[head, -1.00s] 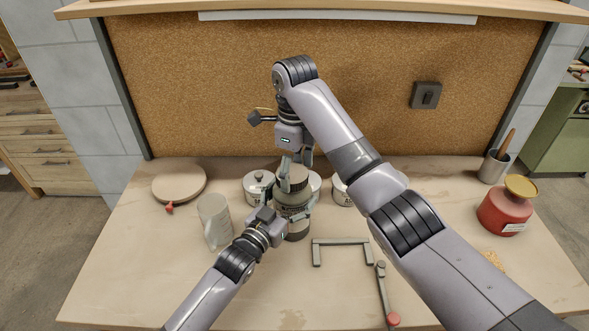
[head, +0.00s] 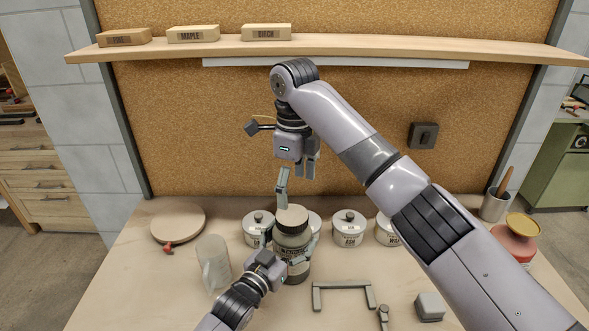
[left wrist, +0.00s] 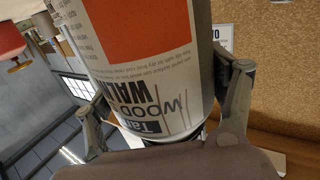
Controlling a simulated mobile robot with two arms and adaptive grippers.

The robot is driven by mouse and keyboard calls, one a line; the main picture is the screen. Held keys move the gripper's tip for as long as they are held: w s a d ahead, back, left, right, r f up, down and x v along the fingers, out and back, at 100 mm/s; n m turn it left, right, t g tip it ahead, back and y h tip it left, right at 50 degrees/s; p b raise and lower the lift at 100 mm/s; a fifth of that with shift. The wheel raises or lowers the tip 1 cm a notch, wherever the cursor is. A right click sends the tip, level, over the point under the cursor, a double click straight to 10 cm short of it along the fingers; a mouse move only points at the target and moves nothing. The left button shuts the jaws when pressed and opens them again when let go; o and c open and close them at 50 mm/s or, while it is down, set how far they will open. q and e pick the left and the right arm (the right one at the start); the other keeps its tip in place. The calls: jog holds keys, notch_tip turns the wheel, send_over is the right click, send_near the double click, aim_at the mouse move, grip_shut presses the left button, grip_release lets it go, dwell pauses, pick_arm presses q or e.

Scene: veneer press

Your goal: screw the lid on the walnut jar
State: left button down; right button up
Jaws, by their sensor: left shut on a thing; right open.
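The walnut jar (head: 292,248) stands upright on the bench, with a pale label band. Its dark lid (head: 291,219) with a tan top sits on its mouth; I cannot tell how tightly. My left gripper (head: 290,254) is shut around the jar's body from the front. The left wrist view shows the jar (left wrist: 150,70) large and close between the fingers, its label partly readable. My right gripper (head: 297,184) is open and empty above the lid, its fingers spread and clear of it.
Several lidded canisters, one marked ASH (head: 348,229), stand behind and right. A grey frame (head: 343,285) and a grey block (head: 430,306) lie front right. A red pot (head: 517,246) stands far right. A shelf (head: 330,46) runs above.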

jog(key=shift+r, duration=2.2)
pick_arm(q)
grip_release()
jog(key=shift+s, duration=0.1)
jog(key=v, duration=1.2)
jog(key=shift+f, duration=0.1)
